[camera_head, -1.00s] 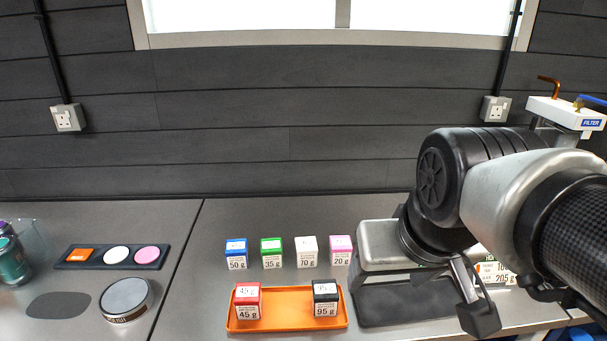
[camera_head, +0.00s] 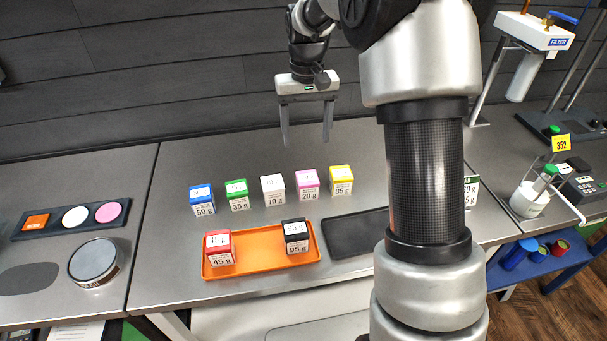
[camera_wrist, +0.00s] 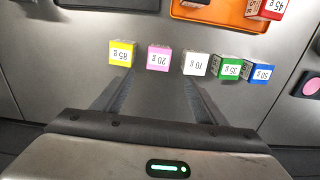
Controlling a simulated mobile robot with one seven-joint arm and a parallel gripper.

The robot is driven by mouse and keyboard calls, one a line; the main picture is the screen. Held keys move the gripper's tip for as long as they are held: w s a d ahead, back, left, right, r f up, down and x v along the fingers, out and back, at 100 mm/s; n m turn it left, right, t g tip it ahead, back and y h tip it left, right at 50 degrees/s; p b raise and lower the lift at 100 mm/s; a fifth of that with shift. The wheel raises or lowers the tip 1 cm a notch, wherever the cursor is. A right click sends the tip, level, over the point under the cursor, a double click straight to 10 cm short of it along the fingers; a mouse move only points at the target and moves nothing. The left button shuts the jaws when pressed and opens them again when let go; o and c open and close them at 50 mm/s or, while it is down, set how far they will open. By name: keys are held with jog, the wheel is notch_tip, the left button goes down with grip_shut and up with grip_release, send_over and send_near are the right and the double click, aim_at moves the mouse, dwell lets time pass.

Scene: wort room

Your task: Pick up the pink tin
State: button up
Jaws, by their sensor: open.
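The pink tin (camera_head: 307,184) is a small box with a white "20 g" label. It stands upright on the grey bench in a row, between the white tin (camera_head: 273,189) and the yellow tin (camera_head: 341,180). My gripper (camera_head: 307,143) is open and empty, its fingers pointing down above the bench behind the row. In the wrist view the pink tin (camera_wrist: 158,58) lies beyond the fingertips, roughly between their lines, with the white tin (camera_wrist: 196,62) also close to that gap. Nothing hides the pink tin.
Green (camera_head: 237,194) and blue (camera_head: 202,199) tins continue the row leftward. In front, an orange tray (camera_head: 256,261) bears a red tin (camera_head: 219,248) and a black tin (camera_head: 295,236).

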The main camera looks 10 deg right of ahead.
aim_at(307, 177)
notch_tip(307, 177, down, 11)
jog(key=shift+s+f, duration=0.1)
notch_tip(307, 177, down, 5)
jog(key=shift+d+f+p, duration=0.1)
jog(key=shift+d+p, duration=0.05)
jog(key=shift+p, duration=0.15)
jog(key=c, duration=1.2)
